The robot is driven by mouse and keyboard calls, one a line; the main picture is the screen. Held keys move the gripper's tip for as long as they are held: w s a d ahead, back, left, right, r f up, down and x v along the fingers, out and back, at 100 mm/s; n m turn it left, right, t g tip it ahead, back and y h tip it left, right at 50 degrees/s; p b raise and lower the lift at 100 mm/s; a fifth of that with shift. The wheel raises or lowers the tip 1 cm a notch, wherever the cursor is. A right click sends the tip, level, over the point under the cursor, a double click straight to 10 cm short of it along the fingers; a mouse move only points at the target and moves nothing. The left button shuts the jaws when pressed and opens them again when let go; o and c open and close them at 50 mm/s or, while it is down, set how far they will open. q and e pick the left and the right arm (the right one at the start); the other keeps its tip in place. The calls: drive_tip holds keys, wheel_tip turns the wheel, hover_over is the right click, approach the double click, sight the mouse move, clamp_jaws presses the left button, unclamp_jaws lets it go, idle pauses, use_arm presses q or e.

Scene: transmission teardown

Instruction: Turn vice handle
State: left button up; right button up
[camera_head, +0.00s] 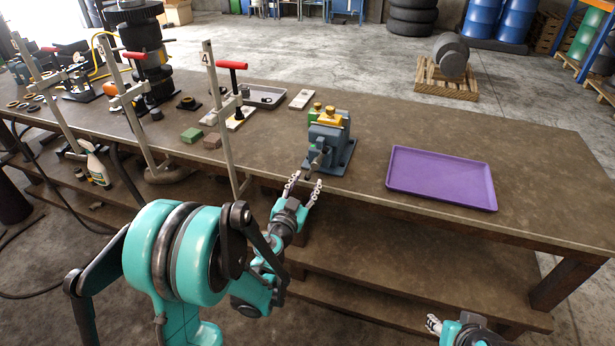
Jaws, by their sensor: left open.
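The blue-grey vice (340,148) stands on the workbench near its front edge, with yellow and green pieces at its top. Its dark handle (316,160) is at the front of the vice, facing me. My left gripper (306,180) is open, its two fingers spread just in front of and below the handle. I cannot tell whether either finger touches it. My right gripper (433,323) is low at the bottom edge, away from the bench top. Its fingers are too small and foreshortened to read.
A purple tray (440,149) lies right of the vice. Bare bench top lies between the vice and the purple tray.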

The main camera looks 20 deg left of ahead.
sight(313, 170)
use_arm(q)
drive_tip(key=w+b, duration=0.1)
drive_tip(key=w, duration=0.6)
drive_tip(key=shift+w+d, duration=0.1)
drive_tip(key=shift+w, duration=0.05)
clamp_jaws()
